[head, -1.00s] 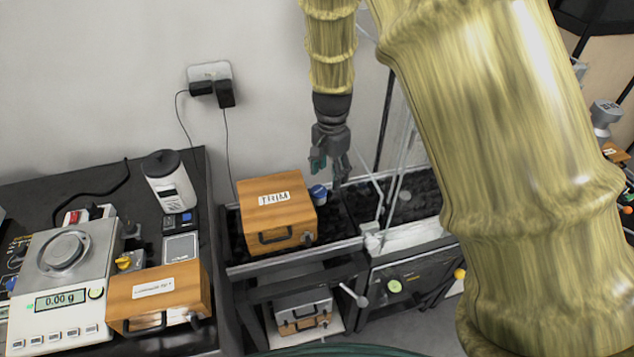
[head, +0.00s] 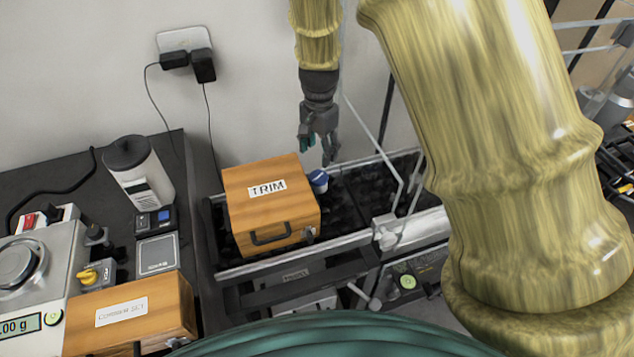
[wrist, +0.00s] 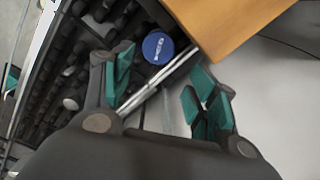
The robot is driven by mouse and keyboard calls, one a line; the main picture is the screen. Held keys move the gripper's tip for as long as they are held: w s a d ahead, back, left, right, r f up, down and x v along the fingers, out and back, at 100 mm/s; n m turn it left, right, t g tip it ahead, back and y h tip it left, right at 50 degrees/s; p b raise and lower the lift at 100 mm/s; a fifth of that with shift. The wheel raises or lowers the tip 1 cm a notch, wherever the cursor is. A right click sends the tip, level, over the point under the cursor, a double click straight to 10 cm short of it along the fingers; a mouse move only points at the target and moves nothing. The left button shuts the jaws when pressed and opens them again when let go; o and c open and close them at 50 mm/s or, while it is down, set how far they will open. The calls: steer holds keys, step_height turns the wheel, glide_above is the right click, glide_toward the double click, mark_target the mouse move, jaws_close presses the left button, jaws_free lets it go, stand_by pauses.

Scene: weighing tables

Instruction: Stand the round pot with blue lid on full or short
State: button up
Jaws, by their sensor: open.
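The round pot with the blue lid (head: 318,180) stands in the dark, bumpy-floored tray just right of the wooden box marked TRIM. In the wrist view its lid (wrist: 158,47) shows from above, beyond my fingertips and close to the box corner. My gripper (head: 317,153) points down above the tray, near the pot. In the wrist view my gripper (wrist: 162,85) has its green-padded fingers spread wide with nothing between them. I cannot make out any place marked full or short.
The TRIM box (head: 270,205) crowds the pot's left side. A pale rail (head: 290,256) runs along the tray's front. A second wooden box (head: 130,315), a balance (head: 30,270) and a grey-white canister (head: 140,172) stand on the left table. The wall is close behind.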

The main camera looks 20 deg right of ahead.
mark_target(319, 176)
steer(key=shift+f+p, duration=0.5)
steer(key=shift+f, duration=2.7)
steer(key=shift+s+f+p, duration=0.15)
steer(key=shift+f+p, duration=0.15)
steer(key=shift+f, duration=1.05)
steer(key=shift+s+f+p, duration=0.1)
steer(key=shift+f+p, duration=0.2)
steer(key=shift+f, duration=1)
steer(key=c, duration=0.9)
steer(key=shift+r, duration=0.1)
steer(key=shift+c, duration=0.2)
